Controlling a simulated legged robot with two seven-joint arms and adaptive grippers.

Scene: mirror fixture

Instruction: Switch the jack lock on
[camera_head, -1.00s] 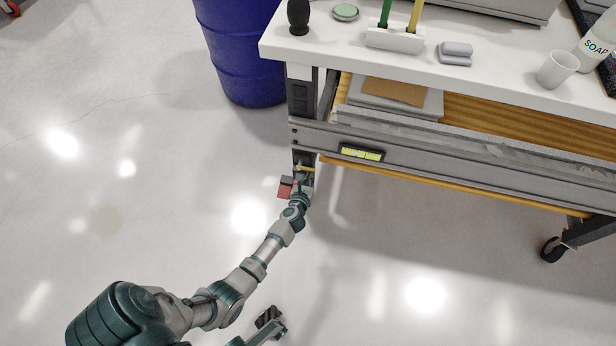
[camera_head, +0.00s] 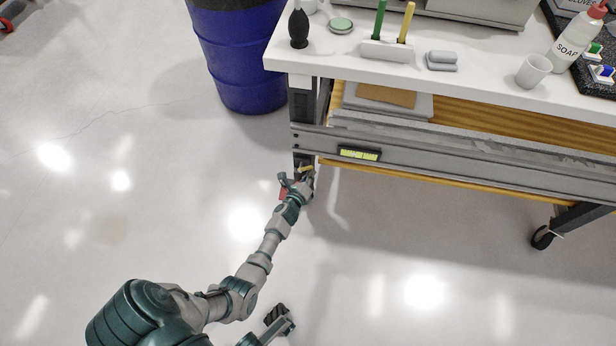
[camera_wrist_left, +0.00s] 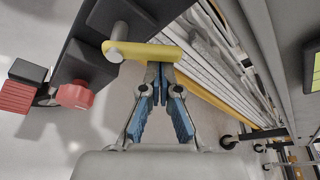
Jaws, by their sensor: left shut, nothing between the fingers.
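The jack lock shows in the left wrist view as a yellow lever (camera_wrist_left: 141,50) on a metal pin, mounted on the dark table leg (camera_wrist_left: 98,66). In the head view the yellow lever (camera_head: 306,168) is small, low on the front left leg. My left gripper (camera_wrist_left: 156,68) is shut and empty. Its blue-padded fingers point at the lever, with the tips at or very near its lower edge; I cannot tell if they touch. In the head view my left gripper (camera_head: 301,180) is by the leg, partly hidden by its own wrist.
A red knob (camera_wrist_left: 74,95) and a red pedal (camera_wrist_left: 16,95) sit beside the leg. A blue barrel (camera_head: 238,60) stands left of the white table (camera_head: 440,80). A castor wheel (camera_head: 541,238) is at the right. The floor in front is clear.

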